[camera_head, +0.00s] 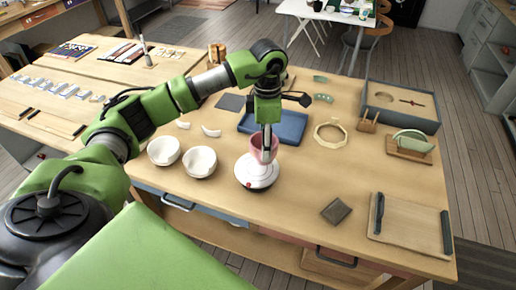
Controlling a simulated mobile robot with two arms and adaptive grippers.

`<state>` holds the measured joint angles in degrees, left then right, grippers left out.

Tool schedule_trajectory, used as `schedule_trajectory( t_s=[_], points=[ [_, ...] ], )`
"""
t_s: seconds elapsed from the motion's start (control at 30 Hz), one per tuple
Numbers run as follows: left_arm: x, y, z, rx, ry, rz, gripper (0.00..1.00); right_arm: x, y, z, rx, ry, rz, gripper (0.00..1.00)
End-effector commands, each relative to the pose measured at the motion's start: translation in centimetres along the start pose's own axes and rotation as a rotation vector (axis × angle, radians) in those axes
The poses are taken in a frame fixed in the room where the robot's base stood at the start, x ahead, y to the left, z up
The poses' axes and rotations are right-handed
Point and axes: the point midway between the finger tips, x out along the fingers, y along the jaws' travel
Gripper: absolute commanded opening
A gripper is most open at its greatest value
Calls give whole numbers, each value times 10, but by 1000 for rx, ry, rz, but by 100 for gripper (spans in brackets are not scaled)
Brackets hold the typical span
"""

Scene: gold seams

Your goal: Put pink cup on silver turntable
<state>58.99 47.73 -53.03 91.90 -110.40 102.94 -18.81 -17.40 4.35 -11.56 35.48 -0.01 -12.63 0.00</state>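The pink cup (259,154) is upright over the silver turntable (256,178), which stands near the middle of the table's front edge. The cup's base is at the turntable's top; I cannot tell whether it rests there or hangs just above. My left gripper (266,146) points straight down at the cup's rim. Its fingers look close together on the cup's wall, and the tips are partly hidden by the cup. My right gripper is not in view.
Two white bowls (164,151) stand left of the turntable. A blue tray (290,127) lies behind it. A wooden ring (318,134), a grey box (418,116), a dark square (336,211) and a wooden board (410,228) are to the right. The table between turntable and dark square is clear.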

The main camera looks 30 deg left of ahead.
Motion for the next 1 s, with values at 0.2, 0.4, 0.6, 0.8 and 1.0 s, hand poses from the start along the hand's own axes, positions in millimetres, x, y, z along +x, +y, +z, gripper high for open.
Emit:
schedule_trajectory(
  t_s=[0.2,0.4,0.6,0.8,1.0],
  points=[
    [16,6,-13,-1,-1,1,37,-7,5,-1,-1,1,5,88],
    [38,8,-21,0,1,-3,37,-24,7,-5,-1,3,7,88],
    [57,9,-21,1,-1,1,37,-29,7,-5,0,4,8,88],
    [58,9,-20,1,-2,2,37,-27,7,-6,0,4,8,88],
    [60,9,-20,1,-1,1,73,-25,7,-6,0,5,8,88]
  ],
)
